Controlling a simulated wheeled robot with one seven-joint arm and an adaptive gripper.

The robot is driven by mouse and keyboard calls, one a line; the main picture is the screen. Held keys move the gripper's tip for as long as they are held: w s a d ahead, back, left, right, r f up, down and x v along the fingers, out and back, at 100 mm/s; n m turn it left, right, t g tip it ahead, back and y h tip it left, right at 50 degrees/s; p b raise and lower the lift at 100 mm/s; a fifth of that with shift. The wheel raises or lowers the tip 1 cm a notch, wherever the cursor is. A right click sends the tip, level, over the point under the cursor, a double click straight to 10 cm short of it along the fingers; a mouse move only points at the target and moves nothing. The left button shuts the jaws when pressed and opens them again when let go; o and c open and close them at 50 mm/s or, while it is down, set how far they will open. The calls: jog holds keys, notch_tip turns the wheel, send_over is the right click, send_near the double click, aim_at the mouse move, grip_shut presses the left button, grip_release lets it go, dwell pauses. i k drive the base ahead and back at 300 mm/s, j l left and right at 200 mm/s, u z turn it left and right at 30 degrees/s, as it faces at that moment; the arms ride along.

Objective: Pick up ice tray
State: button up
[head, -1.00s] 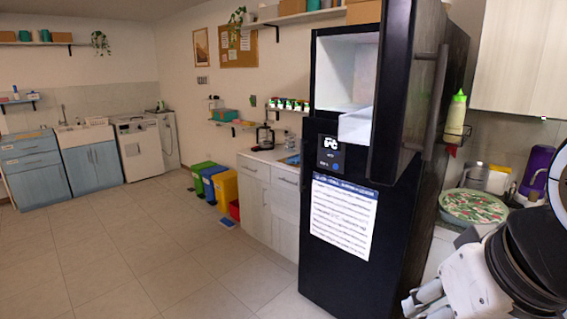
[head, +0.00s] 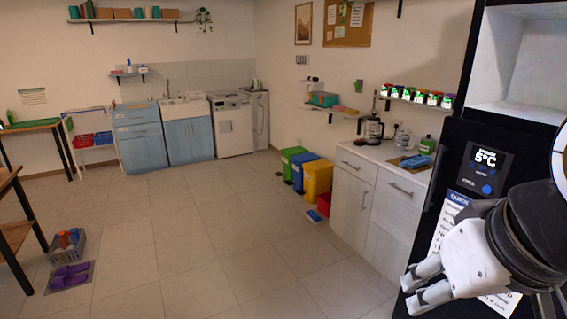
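I cannot make out an ice tray for certain. A small blue object (head: 416,161) lies on the counter left of the black fridge; it is too small to tell what it is. The black fridge (head: 428,208) stands at the right, with its white upper compartment (head: 525,70) open; the part in view looks empty. My gripper (head: 408,292) is at the lower right in front of the fridge, pointing left. Its two fingers are apart, with nothing seen between them.
A white counter (head: 383,152) holds a coffee maker (head: 374,130) and a green container (head: 427,144). Yellow (head: 318,180), blue and green bins stand beside it. A grey crate (head: 66,245) and purple slippers (head: 70,276) are at lower left. The tiled floor between is clear.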

aim_at(416, 161)
jog(key=i+j, duration=0.1)
jog(key=i, duration=1.7)
jog(key=i+j+z, duration=0.1)
jog(key=i+z, duration=0.3)
jog(key=i+j+z, duration=0.15)
jog(key=z, duration=0.3)
jog(key=i+j+z, duration=0.65)
jog(key=z, duration=0.2)
jog(key=i+j+z, duration=0.3)
jog(key=j, duration=0.2)
jog(key=j+z, duration=0.35)
jog(key=j, duration=0.15)
jog(key=j+z, duration=0.3)
jog(key=j, duration=0.3)
jog(key=i, duration=0.05)
